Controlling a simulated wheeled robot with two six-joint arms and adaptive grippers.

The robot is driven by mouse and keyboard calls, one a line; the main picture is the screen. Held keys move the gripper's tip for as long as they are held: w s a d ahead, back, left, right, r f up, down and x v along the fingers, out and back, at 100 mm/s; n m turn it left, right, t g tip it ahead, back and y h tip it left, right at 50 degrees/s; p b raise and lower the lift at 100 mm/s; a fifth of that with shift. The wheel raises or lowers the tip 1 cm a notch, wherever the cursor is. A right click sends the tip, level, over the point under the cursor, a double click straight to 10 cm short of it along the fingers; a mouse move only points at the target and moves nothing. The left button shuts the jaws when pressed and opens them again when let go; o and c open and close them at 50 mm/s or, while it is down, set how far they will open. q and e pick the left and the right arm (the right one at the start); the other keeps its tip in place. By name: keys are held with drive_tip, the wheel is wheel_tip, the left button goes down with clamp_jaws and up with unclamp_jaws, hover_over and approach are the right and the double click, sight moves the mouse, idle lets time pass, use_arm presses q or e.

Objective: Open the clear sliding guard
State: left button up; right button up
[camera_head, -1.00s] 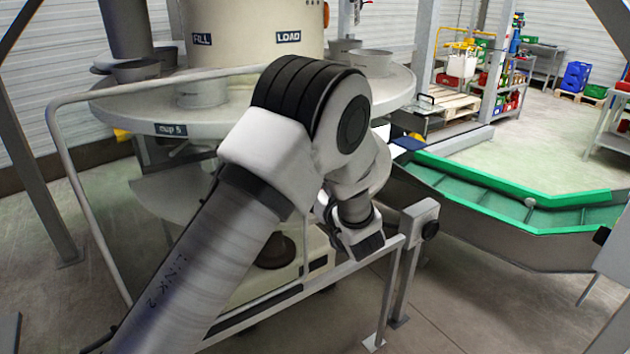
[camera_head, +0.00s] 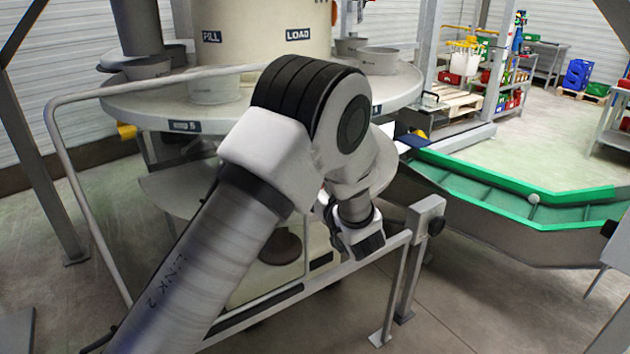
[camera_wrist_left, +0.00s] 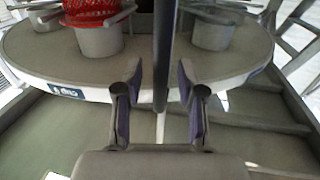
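A grey tube frame (camera_head: 60,155) stands in front of the round machine in the head view; it may be the guard's frame. I cannot make out a clear panel in it. My left arm covers the middle of the frame. My left gripper (camera_wrist_left: 157,76) is open in the left wrist view, its two fingers spread. A dark upright bar (camera_wrist_left: 164,40) runs between the fingers in the picture. I cannot tell its depth, or whether it is part of the guard. My right gripper is not in view.
The round machine table (camera_head: 125,103) carries several cups and a cream drum (camera_head: 255,50). A red net (camera_wrist_left: 90,10) sits in a cup in the left wrist view. A green-edged conveyor (camera_head: 480,180) lies to the right, beside a post (camera_head: 425,215).

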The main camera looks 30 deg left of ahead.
use_arm(q)
drive_tip(key=v, duration=0.7)
drive_tip(key=shift+s+d, duration=0.15)
drive_tip(key=shift+d, duration=0.05)
drive_tip(key=shift+f, duration=0.1)
drive_tip(key=s+a+f+m+g+h, duration=0.15)
drive_tip(key=s+f, duration=0.35)
drive_tip(key=f, duration=0.5)
drive_tip(key=s+a+f+m+g+h, duration=0.1)
drive_tip(key=s+f+m+h, duration=0.3)
drive_tip(key=f, duration=0.7)
drive_tip(key=s+a+f+m+g+h, duration=0.1)
drive_tip(key=s+f+m+g+h, duration=0.1)
drive_tip(key=s+f, duration=0.6)
drive_tip(key=s+d+f+m+g+h, duration=0.1)
drive_tip(key=s+d+f+h, duration=0.3)
drive_tip(key=s, duration=0.4)
drive_tip(key=s+d+f+m+g+h, duration=0.2)
drive_tip(key=s+d+f+g+h, duration=0.1)
drive_tip(key=s+d, duration=0.4)
drive_tip(key=shift+s+d+f+g+h, duration=0.2)
drive_tip(key=shift+s+f+g+h, duration=0.15)
drive_tip(key=shift+s+f+g, duration=0.45)
